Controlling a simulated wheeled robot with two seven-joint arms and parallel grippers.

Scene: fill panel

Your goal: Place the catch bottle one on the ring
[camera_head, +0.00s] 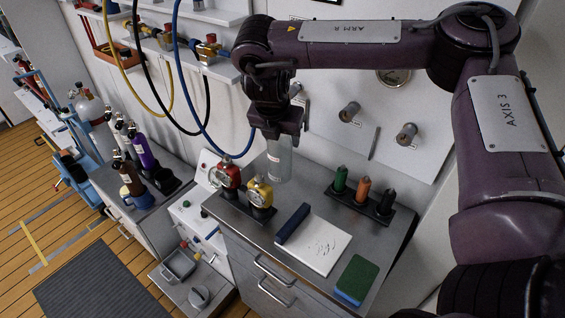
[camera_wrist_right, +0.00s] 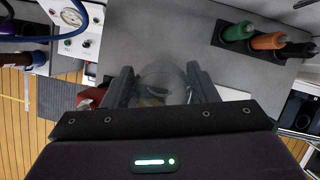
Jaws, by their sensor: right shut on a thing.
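The catch bottle (camera_head: 279,160) is a clear, pale cylinder with a small label. My right gripper (camera_head: 277,132) points down and is shut on its top, holding it upright over the back of the grey counter. In the right wrist view the see-through bottle (camera_wrist_right: 162,80) sits between the two dark fingers (camera_wrist_right: 162,90). I cannot tell whether its base touches the counter. I cannot make out the ring for certain in either view. My left gripper is not in view.
Red and brass regulators (camera_head: 229,172) stand left of the bottle. A rack with green, orange and black bottles (camera_head: 361,190) stands to its right. A white pad (camera_head: 318,245), dark blue block (camera_head: 293,223) and green sponge (camera_head: 357,277) lie in front. Hoses (camera_head: 208,120) hang at left.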

